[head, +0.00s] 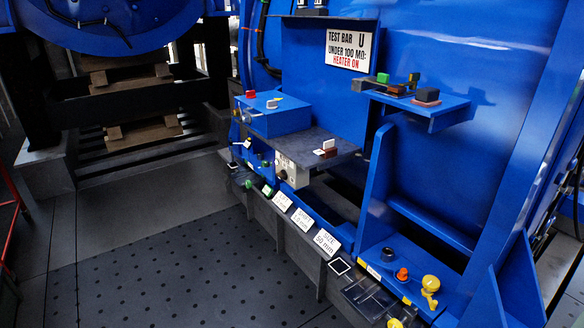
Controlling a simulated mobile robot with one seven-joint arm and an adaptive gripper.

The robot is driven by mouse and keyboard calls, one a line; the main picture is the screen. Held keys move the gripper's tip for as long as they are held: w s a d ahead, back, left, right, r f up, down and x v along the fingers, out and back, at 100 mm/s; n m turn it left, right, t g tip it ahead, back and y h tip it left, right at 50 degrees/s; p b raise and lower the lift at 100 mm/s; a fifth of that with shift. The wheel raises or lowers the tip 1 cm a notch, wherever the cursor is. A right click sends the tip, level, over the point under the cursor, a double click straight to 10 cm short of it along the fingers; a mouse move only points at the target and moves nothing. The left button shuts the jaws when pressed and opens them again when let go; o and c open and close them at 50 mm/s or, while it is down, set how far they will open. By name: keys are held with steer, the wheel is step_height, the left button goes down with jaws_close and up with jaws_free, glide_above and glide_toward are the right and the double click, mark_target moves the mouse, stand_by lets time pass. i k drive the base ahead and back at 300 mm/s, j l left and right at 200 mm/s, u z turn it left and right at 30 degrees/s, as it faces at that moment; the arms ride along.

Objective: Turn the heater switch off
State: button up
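No switch carries a readable heater label, so I cannot tell which control is the heater switch. A blue box (272,120) on the left of the blue machine has a small grey knob (271,104) and a red block (250,94) on top. A dark grey shelf (315,143) beside it bears a small red and white piece (327,150). A white sign (349,50) above reads "TEST BAR U UNDER 100 MΩ: HEATER ON". My gripper is not in view.
A blue shelf (436,108) at the right bears several small coloured blocks. White labels (327,242) line a low dark rail. An orange knob (402,274) and a yellow piece (430,284) stand at the lower right. The dotted floor mat (160,270) is clear.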

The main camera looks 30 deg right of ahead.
mark_target(282, 175)
steer(key=i+z, duration=0.15)
steer(key=i, duration=0.9)
